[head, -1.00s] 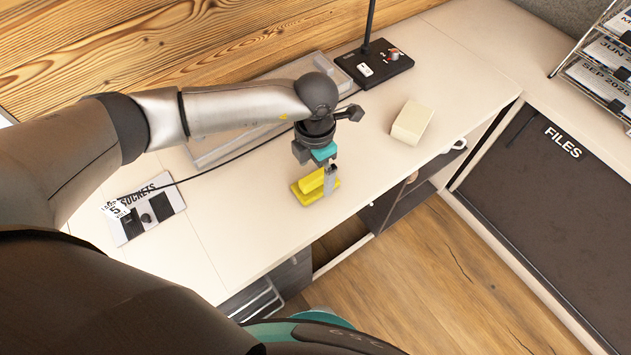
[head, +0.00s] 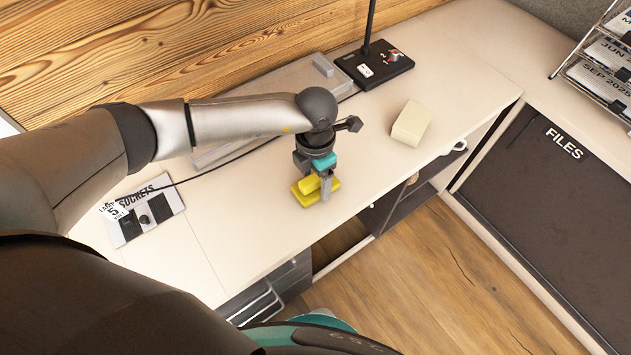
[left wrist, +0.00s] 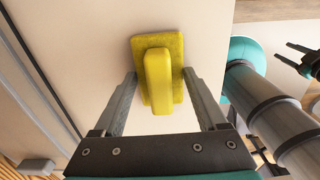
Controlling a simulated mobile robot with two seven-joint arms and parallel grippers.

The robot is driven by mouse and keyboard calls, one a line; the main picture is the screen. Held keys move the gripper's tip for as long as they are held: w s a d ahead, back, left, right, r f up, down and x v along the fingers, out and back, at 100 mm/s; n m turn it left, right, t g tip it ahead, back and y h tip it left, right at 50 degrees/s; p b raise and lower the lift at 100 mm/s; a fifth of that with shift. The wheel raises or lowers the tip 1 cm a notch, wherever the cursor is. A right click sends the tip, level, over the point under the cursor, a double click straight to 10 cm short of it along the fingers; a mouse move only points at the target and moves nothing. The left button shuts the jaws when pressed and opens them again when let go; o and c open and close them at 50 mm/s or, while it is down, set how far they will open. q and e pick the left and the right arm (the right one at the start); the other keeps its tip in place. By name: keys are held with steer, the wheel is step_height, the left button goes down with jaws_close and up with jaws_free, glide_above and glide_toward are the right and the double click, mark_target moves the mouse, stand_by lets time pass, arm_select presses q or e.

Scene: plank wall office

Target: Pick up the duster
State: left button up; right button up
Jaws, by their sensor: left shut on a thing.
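The yellow duster (head: 305,192) lies on the pale desk, a flat block with a raised handle. It also shows in the left wrist view (left wrist: 158,75), its handle pointing towards my gripper. My left gripper (head: 325,194) reaches down over the duster from above. In the left wrist view its two fingers (left wrist: 158,82) stand on either side of the handle, and it is shut on the duster. The duster appears to rest on the desk. A dark gripper-like part shows at the right edge of the left wrist view, too partly seen to judge.
A cream block (head: 411,123) stands to the right on the desk. A black control box (head: 375,68) with a post is behind, and a socket plate (head: 145,212) with a cable lies to the left. The desk's front edge is close to the duster.

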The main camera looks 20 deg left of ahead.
mark_target(315, 176)
arm_select(q)
steer(key=c, duration=0.4)
steer(key=shift+o, duration=0.2)
steer(key=shift+r, duration=0.15)
step_height(315, 176, up, 20)
steer(key=p, duration=0.3)
steer(key=o, duration=0.9)
steer(key=c, duration=0.7)
